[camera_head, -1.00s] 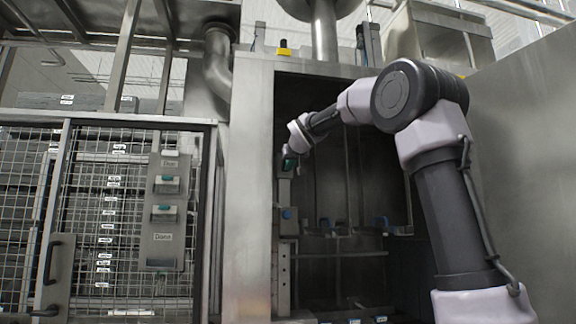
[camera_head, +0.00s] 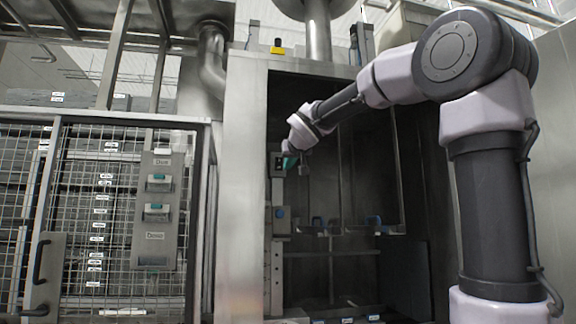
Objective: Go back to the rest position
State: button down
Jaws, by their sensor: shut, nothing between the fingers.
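My arm rises on the right and bends over at the elbow, reaching left into the dark opening of the steel washer (camera_head: 245,190). My gripper (camera_head: 290,162) is at the end of the arm, small in the picture, by the left inner side of the opening. It is shut with nothing seen in it. A small dark switch box (camera_head: 277,164) on the inner post is close beside it; I cannot tell whether they touch.
A wire mesh gate (camera_head: 95,225) with a handle (camera_head: 40,260) and a control panel (camera_head: 156,210) stands at the left. Steel side walls flank the opening. A steel wall (camera_head: 558,130) is close to my arm on the right. Blue-tipped fittings (camera_head: 320,222) sit inside the opening.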

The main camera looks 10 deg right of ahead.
dwell(0.3)
jog(key=s+d+f+m+g, duration=0.2)
jog(key=s+d+f+g, duration=0.15)
jog(key=s+f, duration=0.45)
jog(key=s+d+f+m+g, duration=0.15)
jog(key=s+d+f, duration=0.25)
jog(key=s+f, duration=0.5)
jog(key=s+a+f+g+y, duration=0.2)
jog(key=s+f+g, duration=0.1)
jog(key=s+f, duration=1)
jog(key=shift+s+a+f+m+g, duration=0.25)
jog(key=shift+s+m+g, duration=0.1)
jog(key=shift+s, duration=0.25)
